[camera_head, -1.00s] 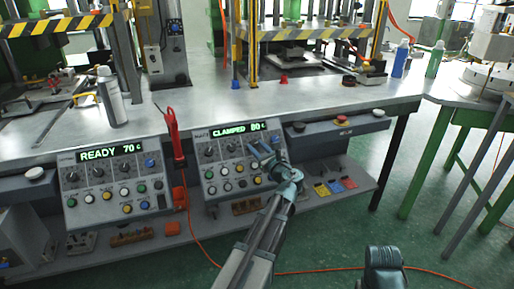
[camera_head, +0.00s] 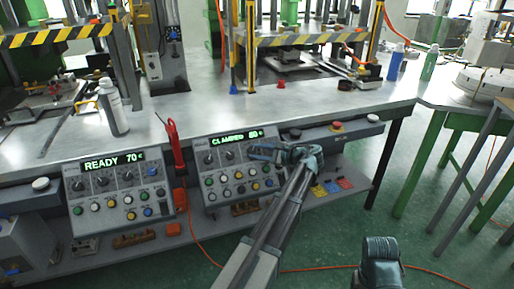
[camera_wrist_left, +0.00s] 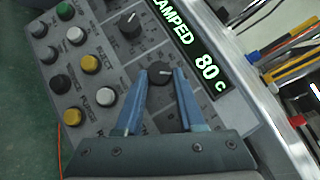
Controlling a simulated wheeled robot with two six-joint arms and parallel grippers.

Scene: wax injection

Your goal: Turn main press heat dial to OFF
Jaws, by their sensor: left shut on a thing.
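The main press control panel (camera_head: 233,170) faces me below the bench edge, with a green display (camera_head: 237,138) reading CLAMPED and 80 C. In the left wrist view a round dark dial (camera_wrist_left: 160,73) sits beside the 80 C end of that display. My left gripper (camera_head: 262,152) reaches the panel's upper right dial. Its two blue fingers (camera_wrist_left: 162,80) lie on either side of the dial in the wrist view and are shut on it. In the head view the gripper hides this dial. The dial's setting marks are too small to read. My right gripper's fingers are not in view.
Another dark dial (camera_wrist_left: 130,25) and several coloured buttons (camera_wrist_left: 72,117) are close to the left gripper. A second panel (camera_head: 115,190) reads READY 70 C. A red tool (camera_head: 176,147) hangs between the panels. A red button (camera_head: 337,126) sits to the right.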

